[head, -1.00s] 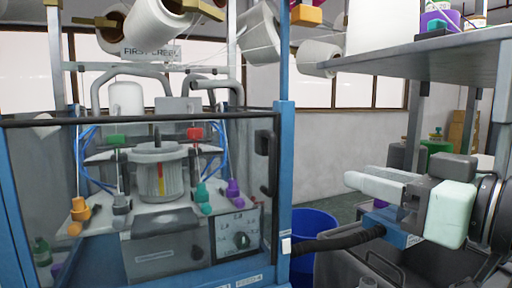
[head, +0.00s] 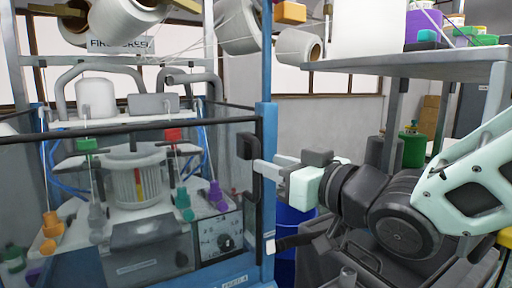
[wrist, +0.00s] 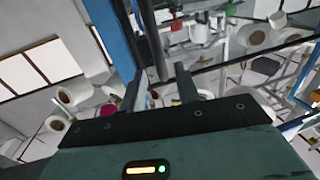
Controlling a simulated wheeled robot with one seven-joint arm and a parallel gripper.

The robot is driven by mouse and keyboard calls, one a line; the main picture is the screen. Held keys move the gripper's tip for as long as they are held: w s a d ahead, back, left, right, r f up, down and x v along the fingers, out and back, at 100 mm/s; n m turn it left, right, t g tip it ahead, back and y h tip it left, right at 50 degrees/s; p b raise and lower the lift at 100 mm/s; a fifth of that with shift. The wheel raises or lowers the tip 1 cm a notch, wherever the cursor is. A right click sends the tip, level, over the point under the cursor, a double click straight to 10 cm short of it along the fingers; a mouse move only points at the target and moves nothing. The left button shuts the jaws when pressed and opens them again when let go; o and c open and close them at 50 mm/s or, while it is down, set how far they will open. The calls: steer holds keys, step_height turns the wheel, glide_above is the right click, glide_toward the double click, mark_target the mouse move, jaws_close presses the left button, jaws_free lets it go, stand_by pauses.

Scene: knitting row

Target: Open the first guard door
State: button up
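The first guard door (head: 150,255) is a clear panel with a dark top rail in a blue frame, on the left of the head view. It looks shut. Its black upright handle (head: 246,147) sits near the door's right edge. My gripper (head: 262,168) points left at the handle from the right, its fingertips beside the handle's lower part. In the wrist view my gripper (wrist: 159,76) has its two dark fingers apart. A dark bar, apparently the handle (wrist: 153,40), reaches down between the fingertips. I cannot tell whether they touch it.
Behind the door is a knitting machine with a white ribbed cylinder (head: 138,185) and coloured parts. Yarn cones (head: 130,20) hang above. A blue bin (head: 288,225) stands below my gripper. A grey shelf (head: 420,68) with boxes is above my arm at the right.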

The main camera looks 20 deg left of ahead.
mark_target(256, 194)
steer(key=shift+p+x, duration=0.95)
steer(key=shift+x, duration=1.8)
steer(key=shift+c, duration=0.3)
jaws_close()
